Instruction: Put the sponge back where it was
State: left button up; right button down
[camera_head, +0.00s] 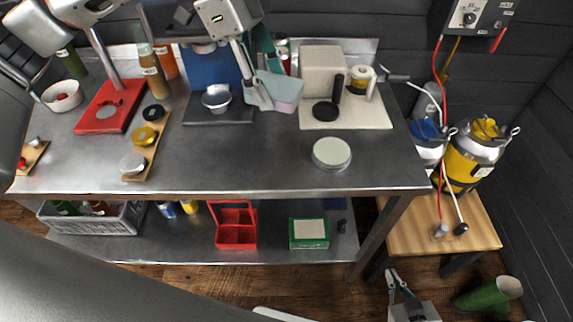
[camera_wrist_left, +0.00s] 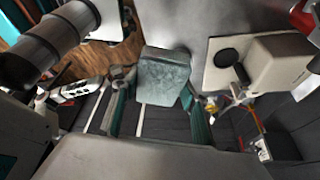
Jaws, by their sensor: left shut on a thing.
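The sponge (camera_head: 287,88) is a pale grey-green block with a pinkish side face in the head view. My left gripper (camera_head: 262,90) has teal fingers and is shut on it, above the back of the steel table. In the left wrist view the sponge (camera_wrist_left: 163,77) shows its speckled face between the two teal fingers (camera_wrist_left: 158,108). It is just left of the cream board (camera_head: 345,120) with the cream box. My right gripper (camera_head: 395,278) is low at the bottom right, away from the table; its jaw opening is unclear.
The steel table (camera_head: 250,165) has free room at front. A round pale-lidded tin (camera_head: 331,153) stands at right. A dark scale with a metal bowl (camera_head: 216,97) is left of the sponge. Bottles (camera_head: 152,75) and a red board (camera_head: 100,118) are further left. Yellow keg (camera_head: 470,155) stands beyond the right edge.

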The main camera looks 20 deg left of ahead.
pick_arm(q)
jog(key=shift+f, duration=0.35)
jog(key=b, duration=0.4)
send_over(280, 166)
jog(key=a, duration=0.1)
notch_tip(280, 166, down, 14)
jog(key=shift+a+f, duration=0.15)
jog(key=shift+f+b, duration=0.35)
jog(key=shift+f, duration=2.2)
jog(key=shift+r, duration=0.1)
jog(key=o, duration=1)
